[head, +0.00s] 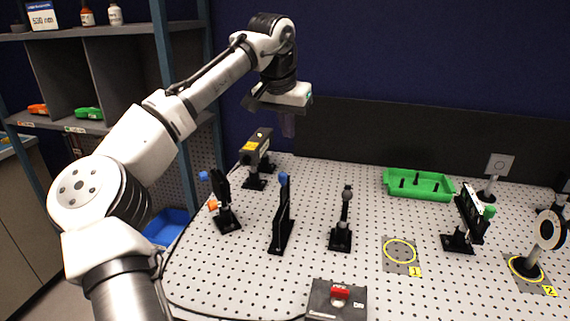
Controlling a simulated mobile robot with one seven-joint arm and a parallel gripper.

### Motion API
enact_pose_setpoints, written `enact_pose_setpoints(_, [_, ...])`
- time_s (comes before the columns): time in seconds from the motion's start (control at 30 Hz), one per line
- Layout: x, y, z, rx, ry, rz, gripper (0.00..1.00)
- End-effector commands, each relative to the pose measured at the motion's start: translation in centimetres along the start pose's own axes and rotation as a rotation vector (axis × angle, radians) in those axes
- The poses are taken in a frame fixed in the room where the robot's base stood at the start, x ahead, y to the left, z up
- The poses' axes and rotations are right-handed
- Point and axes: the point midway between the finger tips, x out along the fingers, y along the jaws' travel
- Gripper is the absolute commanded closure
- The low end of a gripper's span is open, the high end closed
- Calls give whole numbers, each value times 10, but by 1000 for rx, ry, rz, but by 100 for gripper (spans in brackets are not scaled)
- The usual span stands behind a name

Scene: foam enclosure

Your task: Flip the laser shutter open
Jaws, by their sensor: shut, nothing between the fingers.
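A black laser head (254,152) with a yellow label stands on posts at the table's back left. Right of it are a black upright plate with a blue knob (281,218) and a black post with a round grey top (343,220). I cannot tell which part is the laser shutter, or whether it is open. A dark box (323,308) with a red switch (340,293) sits at the front edge, partly cut off by the frame. My gripper (288,134) is shut and empty, pointing down in the air above and right of the laser head, apart from everything.
A mount with blue and orange knobs (224,208) stands at the left. A green tray (418,184) lies at the back. A black mount with a green knob (470,215) and a round target (550,230) stand right. Yellow ring 1 (400,251) is empty. Shelves (90,65) stand left.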

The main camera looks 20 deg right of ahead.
Motion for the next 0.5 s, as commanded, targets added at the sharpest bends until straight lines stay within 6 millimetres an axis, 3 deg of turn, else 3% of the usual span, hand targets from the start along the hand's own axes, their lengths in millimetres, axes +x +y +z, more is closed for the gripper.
enact_pose_setpoints(0.23, [21, 0, 0, 1, -2, 0, 100])
enact_pose_setpoints(0.5, [78, 0, 0, 1, -2, 0, 100])
